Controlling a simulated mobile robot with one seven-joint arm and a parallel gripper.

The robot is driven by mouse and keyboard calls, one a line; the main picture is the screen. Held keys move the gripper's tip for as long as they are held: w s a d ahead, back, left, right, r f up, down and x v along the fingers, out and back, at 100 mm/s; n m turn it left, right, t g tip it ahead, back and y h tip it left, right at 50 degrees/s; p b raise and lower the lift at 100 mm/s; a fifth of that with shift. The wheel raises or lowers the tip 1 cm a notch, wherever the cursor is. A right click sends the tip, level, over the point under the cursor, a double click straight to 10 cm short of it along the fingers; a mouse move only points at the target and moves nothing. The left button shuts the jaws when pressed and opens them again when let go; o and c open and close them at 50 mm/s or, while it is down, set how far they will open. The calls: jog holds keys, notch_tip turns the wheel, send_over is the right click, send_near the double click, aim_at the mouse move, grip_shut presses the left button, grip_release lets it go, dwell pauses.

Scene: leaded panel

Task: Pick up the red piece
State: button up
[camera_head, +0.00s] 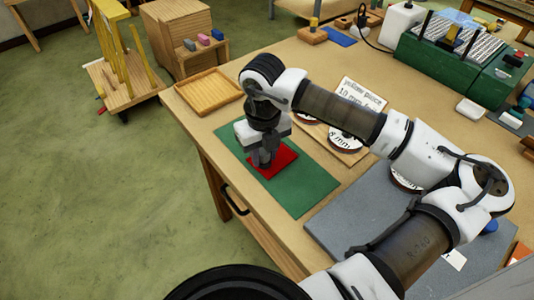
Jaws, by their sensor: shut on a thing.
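The red piece (286,161) is a flat red square over the green mat (300,191) near the table's left edge. My gripper (262,163) points down at the left part of the red piece and is shut on it. The fingers and wrist hide part of the piece's far left side. I cannot tell whether the piece touches the mat or is slightly above it.
A shallow wooden tray (209,92) lies behind my gripper. A sign board (361,96) with lettering and round labelled discs stand to the right, partly behind my arm. A grey mat (335,222) lies at front right. A green rack (450,65) stands at back right.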

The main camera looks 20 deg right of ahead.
notch_tip(320, 180, up, 20)
jog(key=b, duration=0.3)
jog(key=shift+b, duration=0.35)
jog(key=shift+o, duration=1.4)
jog(key=shift+c, duration=1.4)
jog(key=shift+d, duration=0.15)
